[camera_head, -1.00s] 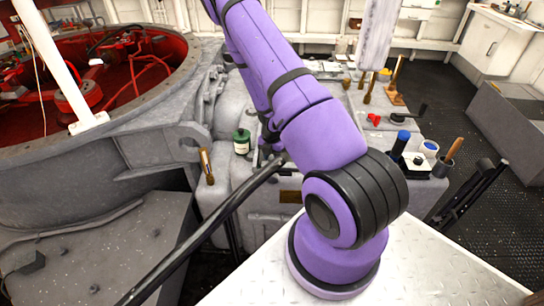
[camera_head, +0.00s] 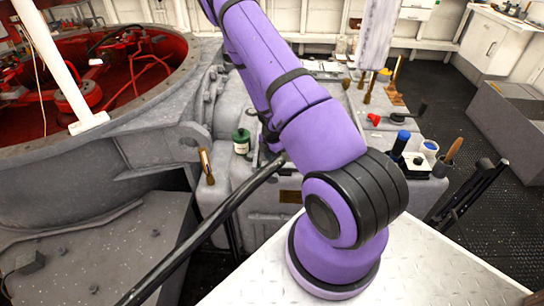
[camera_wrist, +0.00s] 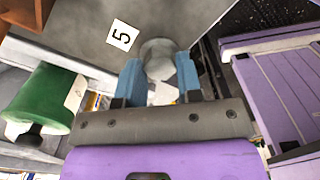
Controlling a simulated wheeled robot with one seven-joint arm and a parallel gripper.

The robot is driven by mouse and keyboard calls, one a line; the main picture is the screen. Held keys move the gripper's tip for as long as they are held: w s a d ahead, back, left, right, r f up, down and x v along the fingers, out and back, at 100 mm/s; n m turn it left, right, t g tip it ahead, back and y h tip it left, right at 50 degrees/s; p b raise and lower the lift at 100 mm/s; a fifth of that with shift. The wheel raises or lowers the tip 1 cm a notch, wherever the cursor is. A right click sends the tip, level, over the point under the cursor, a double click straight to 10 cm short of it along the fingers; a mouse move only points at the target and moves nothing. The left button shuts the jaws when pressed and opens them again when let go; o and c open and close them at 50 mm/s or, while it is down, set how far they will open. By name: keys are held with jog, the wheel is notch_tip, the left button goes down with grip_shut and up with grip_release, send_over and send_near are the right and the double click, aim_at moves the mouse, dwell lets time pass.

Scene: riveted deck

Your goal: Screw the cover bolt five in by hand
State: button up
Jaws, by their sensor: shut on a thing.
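In the wrist view, a grey round-headed bolt (camera_wrist: 158,50) stands between the blue fingertips of my gripper (camera_wrist: 159,72). The gripper is shut on it, with one finger on each side. A white card marked 5 (camera_wrist: 122,37) lies on the grey surface just left of the bolt. The lower part of the bolt and its hole are hidden, so I cannot tell how deep it sits. In the head view, my purple arm hides the gripper and the bolt.
A green container (camera_head: 241,141) stands left of my arm; it also shows in the wrist view (camera_wrist: 42,97). A brush (camera_head: 206,166) is near the block's left edge. Blue-topped and white containers (camera_head: 429,149) stand at right. A red-lined round opening (camera_head: 120,75) lies at far left.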

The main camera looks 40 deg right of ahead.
jog(key=shift+w, duration=0.1)
jog(key=o, duration=0.9)
jog(key=shift+o, duration=0.2)
